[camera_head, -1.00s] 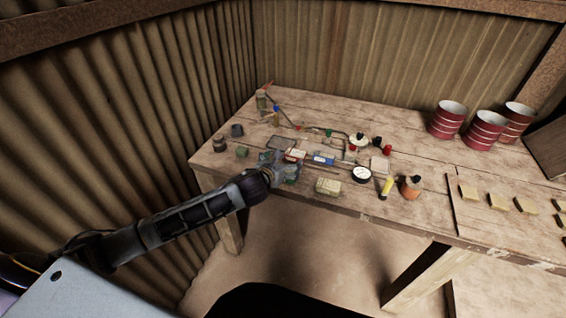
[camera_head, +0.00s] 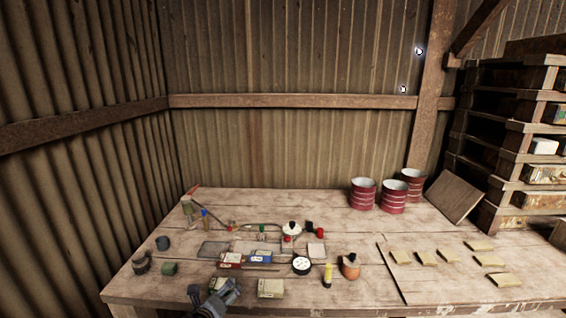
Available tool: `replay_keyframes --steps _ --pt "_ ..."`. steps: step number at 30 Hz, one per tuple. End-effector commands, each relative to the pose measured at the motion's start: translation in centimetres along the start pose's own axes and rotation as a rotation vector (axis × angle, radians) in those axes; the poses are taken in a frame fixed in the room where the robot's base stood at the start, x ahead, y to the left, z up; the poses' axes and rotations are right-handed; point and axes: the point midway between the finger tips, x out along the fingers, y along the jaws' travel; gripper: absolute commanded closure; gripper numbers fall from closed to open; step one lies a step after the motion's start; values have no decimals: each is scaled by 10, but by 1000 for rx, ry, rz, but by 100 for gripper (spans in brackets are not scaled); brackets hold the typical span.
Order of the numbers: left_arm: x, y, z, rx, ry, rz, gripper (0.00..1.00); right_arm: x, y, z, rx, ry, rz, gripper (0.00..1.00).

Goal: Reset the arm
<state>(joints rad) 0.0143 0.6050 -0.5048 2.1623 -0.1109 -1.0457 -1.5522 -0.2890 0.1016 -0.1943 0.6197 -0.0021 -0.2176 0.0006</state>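My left gripper (camera_head: 228,292) shows at the bottom of the head view, at the front edge of the wooden table (camera_head: 370,285). Its fingers are small and partly blended with the clutter, so I cannot tell whether they are open or shut. It is just left of a tan box (camera_head: 271,288) and in front of a red-and-white box (camera_head: 231,260). Most of my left arm is below the picture. My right arm and gripper are not in view.
A blue-labelled box (camera_head: 261,257), a round gauge (camera_head: 301,265), a yellow tube (camera_head: 327,275) and an orange-brown bottle (camera_head: 350,266) stand near the front. Red-striped cans (camera_head: 363,194) stand at the back. Several tan tiles (camera_head: 480,245) lie on the right. Shelving (camera_head: 500,160) stands behind.

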Motion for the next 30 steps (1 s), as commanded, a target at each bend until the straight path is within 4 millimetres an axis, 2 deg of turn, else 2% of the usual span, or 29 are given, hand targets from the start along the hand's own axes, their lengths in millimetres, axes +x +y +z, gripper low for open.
replay_keyframes --steps 17,30 --pt "-48 51 -51 -847 63 238 3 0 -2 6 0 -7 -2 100" --pt "-93 101 -83 -1469 -13 486 3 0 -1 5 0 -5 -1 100"
